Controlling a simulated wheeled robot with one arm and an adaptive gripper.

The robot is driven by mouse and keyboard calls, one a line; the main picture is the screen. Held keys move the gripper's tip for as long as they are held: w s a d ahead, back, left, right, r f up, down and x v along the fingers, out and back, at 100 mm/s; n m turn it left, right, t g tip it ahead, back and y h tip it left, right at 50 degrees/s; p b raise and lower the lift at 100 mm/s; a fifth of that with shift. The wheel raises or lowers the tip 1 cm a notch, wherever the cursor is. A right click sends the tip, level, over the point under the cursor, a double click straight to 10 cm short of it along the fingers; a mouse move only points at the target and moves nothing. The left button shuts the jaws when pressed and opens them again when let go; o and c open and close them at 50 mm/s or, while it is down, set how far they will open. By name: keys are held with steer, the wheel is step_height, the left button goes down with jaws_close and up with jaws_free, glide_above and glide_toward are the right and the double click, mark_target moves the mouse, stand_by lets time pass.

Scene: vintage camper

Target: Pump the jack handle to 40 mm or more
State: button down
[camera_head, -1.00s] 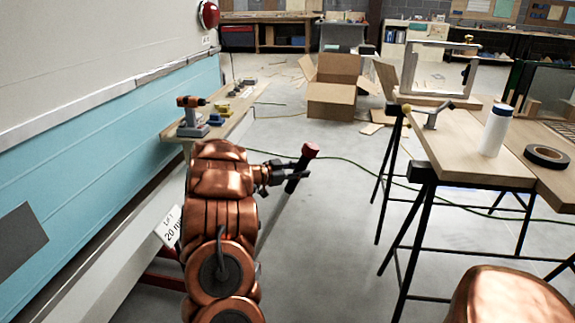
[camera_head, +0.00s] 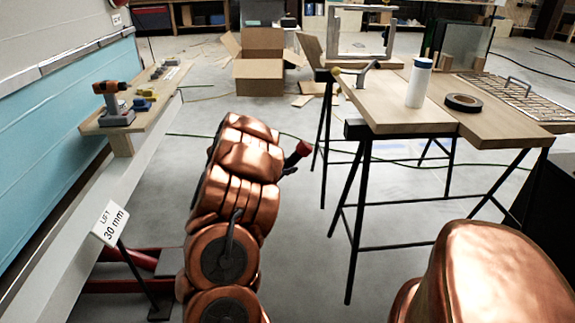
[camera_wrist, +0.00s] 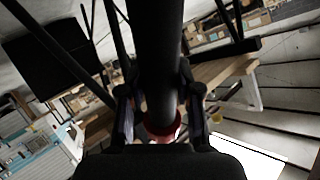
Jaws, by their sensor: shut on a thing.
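The jack handle's red knob (camera_head: 303,149) shows just past my copper arm in the head view, with a short dark length of handle below it. My gripper (camera_head: 289,168) is mostly hidden behind the arm there. In the wrist view my gripper (camera_wrist: 157,95) is shut around the black handle (camera_wrist: 157,45), with a finger on each side and the red knob close to the palm. The lift sign (camera_head: 110,223) reads 30 mm. Red jack parts (camera_head: 127,286) show low under the camper's pale side rail, partly hidden by my arm.
A trestle table (camera_head: 385,110) with a white bottle (camera_head: 420,83) and black tape roll (camera_head: 463,102) stands right of the handle. A wooden bench (camera_head: 122,139) with a drill (camera_head: 114,100) lies along the camper. Open floor lies between, with a cardboard box (camera_head: 258,78) behind.

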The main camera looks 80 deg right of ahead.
steer(key=shift+s+f, duration=0.35)
steer(key=shift+s, duration=0.25)
steer(key=c, duration=1.3)
jaws_free()
steer(key=shift+o, duration=1)
steer(key=shift+s+d+f, duration=0.1)
steer(key=shift+s+f, duration=0.05)
steer(key=shift+s, duration=0.05)
steer(key=o, duration=0.3)
steer(key=shift+o, duration=0.2)
steer(key=shift+w, duration=0.25)
steer(key=shift+r, duration=0.2)
steer(key=shift+w+a+r, duration=0.2)
steer(key=shift+w+a, duration=0.2)
steer(key=shift+a, duration=0.05)
steer(key=v, duration=1)
steer(key=shift+w+a+r, duration=0.2)
steer(key=shift+a+r, duration=0.05)
steer(key=shift+a, duration=0.05)
